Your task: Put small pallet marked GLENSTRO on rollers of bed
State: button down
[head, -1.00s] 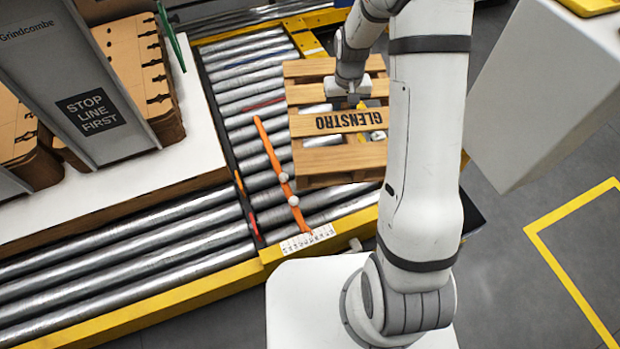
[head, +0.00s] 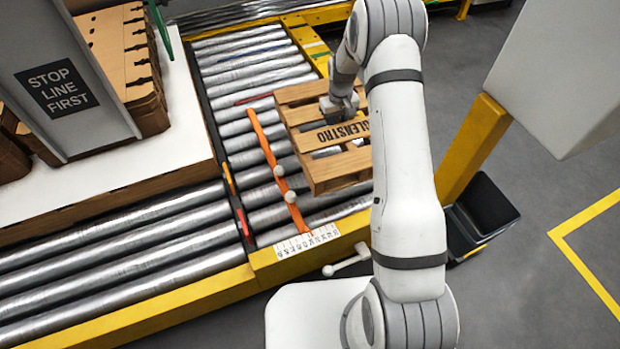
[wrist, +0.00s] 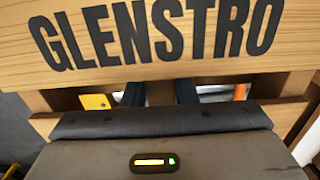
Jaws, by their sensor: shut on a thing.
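The small wooden pallet (head: 338,172) marked GLENSTRO is over the right part of the roller bed (head: 245,75), turned slightly askew to the rollers. My gripper (head: 342,105) is shut on it from above, at the slats behind the lettered board. In the wrist view the lettered board (wrist: 160,35) fills the top, and my dark fingers (wrist: 160,92) reach down behind it. The pallet's underside is hidden, so I cannot tell whether it touches the rollers.
An orange strip (head: 268,150) with pale knobs lies across the rollers left of the pallet. A white table (head: 175,150) with brown stacks and a STOP LINE FIRST sign (head: 62,85) stands left. A yellow post (head: 475,148) and black bin (head: 485,215) are right.

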jog(key=shift+n, duration=0.3)
jog(key=shift+w+f+b, duration=0.4)
jog(key=shift+f+b, duration=0.7)
jog(key=shift+f, duration=1.65)
jog(key=shift+w+f+b, duration=0.35)
jog(key=shift+f+b, duration=0.7)
jog(key=shift+f, duration=1.65)
jog(key=shift+w+f+b, duration=0.4)
jog(key=shift+f+b, duration=0.7)
jog(key=shift+f, duration=1.65)
jog(key=shift+f, duration=0.1)
jog(key=c, duration=1.2)
grip_release()
jog(key=shift+s+f, duration=0.15)
jog(key=shift+o, duration=0.2)
